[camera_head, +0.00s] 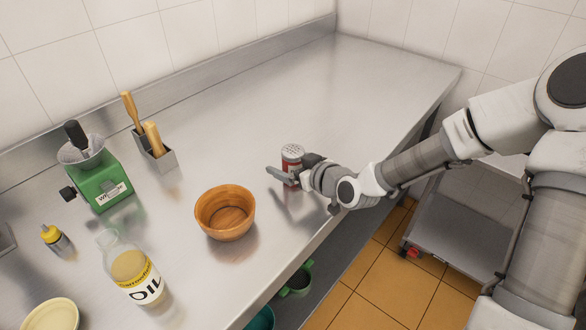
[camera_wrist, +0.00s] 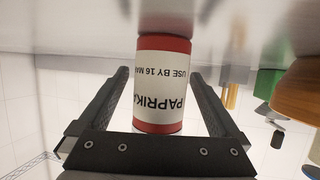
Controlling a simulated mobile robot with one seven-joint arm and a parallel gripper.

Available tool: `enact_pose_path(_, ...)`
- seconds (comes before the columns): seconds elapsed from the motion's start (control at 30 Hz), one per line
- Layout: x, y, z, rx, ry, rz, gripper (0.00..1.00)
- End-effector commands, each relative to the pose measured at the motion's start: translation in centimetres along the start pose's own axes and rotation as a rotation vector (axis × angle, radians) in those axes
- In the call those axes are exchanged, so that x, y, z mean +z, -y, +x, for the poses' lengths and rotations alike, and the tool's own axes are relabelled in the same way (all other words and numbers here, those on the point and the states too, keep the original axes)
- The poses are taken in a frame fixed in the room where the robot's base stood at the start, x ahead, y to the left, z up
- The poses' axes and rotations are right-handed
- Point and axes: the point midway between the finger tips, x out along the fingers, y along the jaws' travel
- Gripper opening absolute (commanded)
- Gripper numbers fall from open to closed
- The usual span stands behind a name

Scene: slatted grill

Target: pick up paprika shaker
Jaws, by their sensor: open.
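The paprika shaker (camera_head: 292,158) is a red cylinder with a white label and a pale perforated lid. It stands upright on the steel counter (camera_head: 330,95) near its front edge. My gripper (camera_head: 287,173) is at the shaker, with its fingers level with the body. In the wrist view the shaker (camera_wrist: 162,90) shows its label upside down, between the two open fingers (camera_wrist: 160,100). Gaps show on both sides, so the fingers appear not to touch it. The shaker's lower part is partly hidden by my gripper in the head view.
A wooden bowl (camera_head: 225,212) stands left of my gripper. The counter behind and right of the shaker is clear.

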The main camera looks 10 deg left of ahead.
Motion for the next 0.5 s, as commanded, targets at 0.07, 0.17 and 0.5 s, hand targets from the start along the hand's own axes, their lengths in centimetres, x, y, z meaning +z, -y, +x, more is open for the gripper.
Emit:
enact_pose_path(0.07,0.33,0.08,0.99,-0.002,0.001,0.000,0.98)
enact_pose_path(0.17,0.19,0.02,1.36,0.000,0.001,0.000,0.98)
enact_pose_path(0.5,0.12,-0.01,1.31,0.000,0.002,0.000,0.73)
